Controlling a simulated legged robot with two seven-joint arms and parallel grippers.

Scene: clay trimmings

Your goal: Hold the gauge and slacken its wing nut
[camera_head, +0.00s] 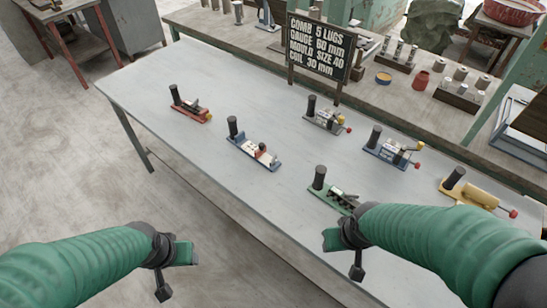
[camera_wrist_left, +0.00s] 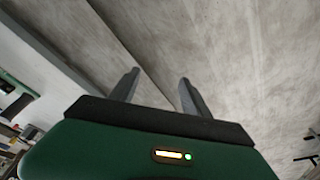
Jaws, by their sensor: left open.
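Several small clamp-like tools with black upright handles stand on the grey table; I cannot tell for sure which is the gauge. They are a red one (camera_head: 188,108), a blue-based one with pale blocks (camera_head: 254,150), a grey one (camera_head: 324,119), a blue one with a yellow knob (camera_head: 388,151), a green one (camera_head: 331,194) and a yellow one (camera_head: 470,194). No wing nut can be made out at this size. My left gripper (camera_head: 176,274) is open and empty off the table's front edge; its spread fingers show in the left wrist view (camera_wrist_left: 156,88). My right gripper (camera_head: 343,256) is in front of the green tool, partly covering it.
A black sign (camera_head: 319,47) reads comb 5 lugs, gauge 60 mm, mould size 40, coil 30 mm. It stands at the table's (camera_head: 215,85) back edge. A bench (camera_head: 400,91) behind holds pots and blocks. The table's left end is clear.

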